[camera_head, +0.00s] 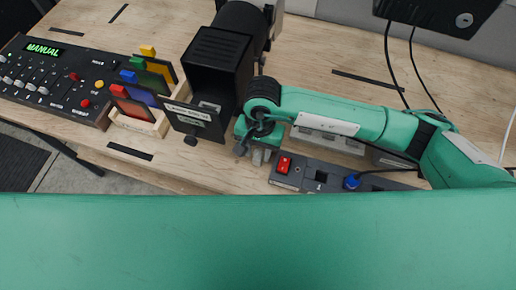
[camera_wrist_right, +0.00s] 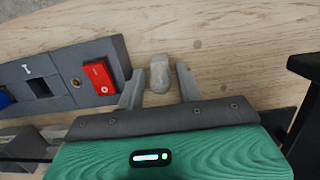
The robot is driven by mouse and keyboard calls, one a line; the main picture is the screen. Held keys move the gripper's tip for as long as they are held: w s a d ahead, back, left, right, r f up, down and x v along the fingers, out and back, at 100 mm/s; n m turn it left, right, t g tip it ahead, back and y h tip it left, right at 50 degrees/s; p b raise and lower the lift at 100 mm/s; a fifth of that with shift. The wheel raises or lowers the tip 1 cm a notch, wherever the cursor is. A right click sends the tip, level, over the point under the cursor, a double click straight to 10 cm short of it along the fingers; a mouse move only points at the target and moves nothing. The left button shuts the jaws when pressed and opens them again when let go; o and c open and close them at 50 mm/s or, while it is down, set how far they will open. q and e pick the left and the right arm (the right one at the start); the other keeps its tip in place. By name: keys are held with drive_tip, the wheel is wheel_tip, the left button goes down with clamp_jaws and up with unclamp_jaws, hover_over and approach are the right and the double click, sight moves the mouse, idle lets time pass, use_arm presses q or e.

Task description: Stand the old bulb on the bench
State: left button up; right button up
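A small pale grey bulb (camera_wrist_right: 159,74) is on the wooden bench (camera_wrist_right: 235,55) in the right wrist view. It is between the two fingers of my right gripper (camera_wrist_right: 160,70), with a narrow gap on each side. The fingers are apart and point down at the bench. In the head view my right gripper (camera_head: 262,158) is low over the bench's front part, between the black lamp housing and the switch box; the bulb cannot be made out there. Whether the bulb stands upright is hard to tell. My left gripper is not in view.
The black lamp housing (camera_head: 216,65) with its labelled flap is left of my right gripper. A grey switch box (camera_head: 305,178) with a red rocker switch (camera_head: 284,165) is on its right. A coloured-filter rack (camera_head: 135,121) and a control panel (camera_head: 50,78) are at left.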

drive_tip(key=shift+o, duration=0.4)
drive_tip(key=shift+r, duration=0.2)
drive_tip(key=shift+w+r, duration=0.15)
drive_tip(key=shift+r, duration=0.15)
wheel_tip(320, 180, up, 11)
drive_tip(key=w+b, duration=0.1)
drive_tip(key=b, duration=0.2)
drive_tip(key=shift+w+d, duration=0.2)
drive_tip(key=shift+d, duration=0.1)
drive_tip(key=shift+r, duration=0.1)
